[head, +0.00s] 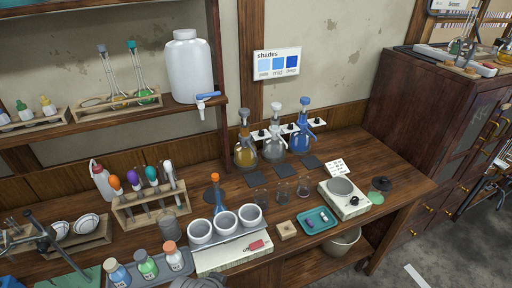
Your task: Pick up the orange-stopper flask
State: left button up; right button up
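A small dark flask (214,197) with an orange stopper (215,177) stands on the bench behind a row of white cups, which hide its lower part.
White cups (226,221) stand in front of the dark flask. A rack of coloured-stopper tubes (150,205) is to its left. A teal tray (318,220) and a scale (344,200) lie right. A shelf with a white jug (188,70) overhangs the back left.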

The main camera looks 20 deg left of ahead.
aim_at(220, 206)
jog(key=j+u, duration=0.1)
jog(key=u, duration=0.35)
jog(key=i+u, duration=0.15)
jog(key=u, duration=0.3)
jog(key=i+j+u, duration=0.1)
jog(key=u, duration=0.35)
